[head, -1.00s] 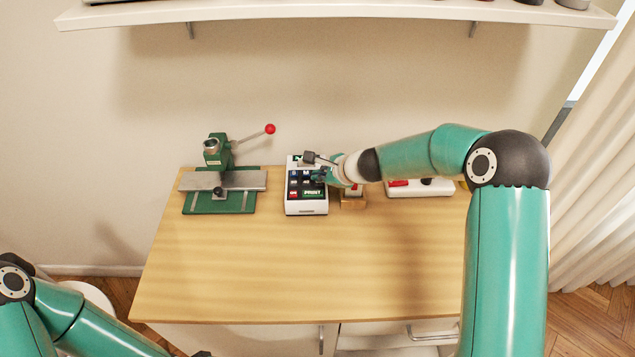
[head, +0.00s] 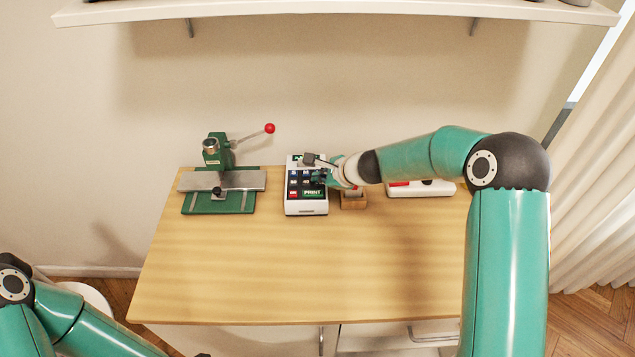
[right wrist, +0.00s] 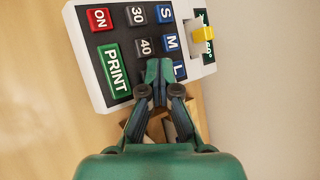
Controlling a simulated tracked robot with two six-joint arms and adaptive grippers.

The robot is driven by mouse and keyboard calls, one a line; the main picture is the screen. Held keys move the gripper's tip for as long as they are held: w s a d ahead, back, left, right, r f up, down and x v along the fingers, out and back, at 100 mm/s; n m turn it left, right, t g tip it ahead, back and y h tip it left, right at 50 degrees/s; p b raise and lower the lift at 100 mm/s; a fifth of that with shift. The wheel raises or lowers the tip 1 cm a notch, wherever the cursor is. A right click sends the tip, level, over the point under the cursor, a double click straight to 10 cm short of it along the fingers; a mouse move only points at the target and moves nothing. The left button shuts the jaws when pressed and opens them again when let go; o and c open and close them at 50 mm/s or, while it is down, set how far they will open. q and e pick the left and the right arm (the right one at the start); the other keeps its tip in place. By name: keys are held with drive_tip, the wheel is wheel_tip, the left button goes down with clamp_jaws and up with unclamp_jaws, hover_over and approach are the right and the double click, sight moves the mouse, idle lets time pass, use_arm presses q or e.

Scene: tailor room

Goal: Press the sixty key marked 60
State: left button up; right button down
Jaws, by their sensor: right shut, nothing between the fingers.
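The label printer (head: 306,208) is a white box with a dark key panel, at the back middle of the bench. In the right wrist view its panel (right wrist: 110,60) shows a red ON key, grey 30 and 40 keys, blue S, M and L keys and a green PRINT key. A grey key (right wrist: 142,91) beyond 40 is partly covered by my gripper; its marking cannot be read. My right gripper (right wrist: 159,68) is shut and empty, its tips over the panel between the 40 and L keys. I cannot tell whether they touch. My left gripper does not clearly show.
A green press (head: 218,180) with a red-knobbed lever stands left of the printer. The front of the bench (head: 290,270) is clear. A shelf (head: 330,11) hangs above.

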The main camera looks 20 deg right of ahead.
drive_tip(key=shift+r+p, duration=0.8)
drive_tip(key=shift+r, duration=0.05)
wheel_tip(320, 180, up, 5)
drive_tip(key=p, duration=0.5)
idle(0.8)
